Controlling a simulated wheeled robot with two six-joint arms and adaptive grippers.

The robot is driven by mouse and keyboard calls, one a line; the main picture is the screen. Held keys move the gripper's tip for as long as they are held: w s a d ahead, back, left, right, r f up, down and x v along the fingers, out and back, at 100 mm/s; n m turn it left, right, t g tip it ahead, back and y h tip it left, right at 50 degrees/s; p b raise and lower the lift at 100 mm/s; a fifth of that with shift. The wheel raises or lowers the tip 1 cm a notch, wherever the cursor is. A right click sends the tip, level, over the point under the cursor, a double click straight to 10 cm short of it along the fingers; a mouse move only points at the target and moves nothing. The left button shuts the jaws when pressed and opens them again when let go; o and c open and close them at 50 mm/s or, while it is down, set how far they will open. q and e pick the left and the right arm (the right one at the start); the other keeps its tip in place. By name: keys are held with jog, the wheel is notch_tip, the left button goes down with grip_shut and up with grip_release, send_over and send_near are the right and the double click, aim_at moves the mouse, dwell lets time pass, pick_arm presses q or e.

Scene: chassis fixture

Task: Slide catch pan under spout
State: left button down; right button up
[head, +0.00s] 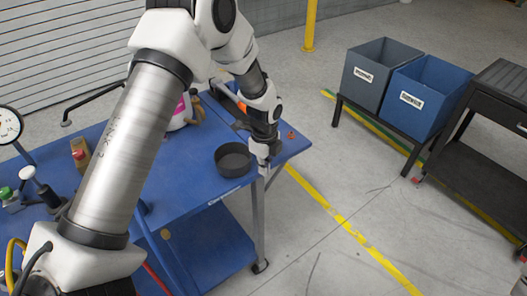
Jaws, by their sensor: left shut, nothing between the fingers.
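The catch pan (232,160), a round dark grey pan, sits on the blue table near its right front edge. My left gripper (265,169) is shut and empty, pointing down just to the right of the pan, close to the table's edge. I cannot tell whether it touches the pan. I cannot make out the spout clearly; my left arm covers much of the table. My right gripper is not in view.
A grey bin (378,75) and a blue bin (425,92) stand on a rack at the right. The floor between is clear.

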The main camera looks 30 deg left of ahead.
aim_at(247, 168)
pick_arm(q)
jog(key=a, duration=0.1)
jog(key=a+f+p, duration=0.1)
jog(key=a, duration=0.1)
jog(key=a+f+p, duration=0.1)
jog(key=shift+w+a, duration=0.2)
jog(key=shift+a, duration=0.1)
jog(key=shift+w, duration=0.1)
jog(key=shift+w+a+f, duration=0.1)
jog(key=shift+a, duration=0.9)
jog(key=shift+d, duration=0.15)
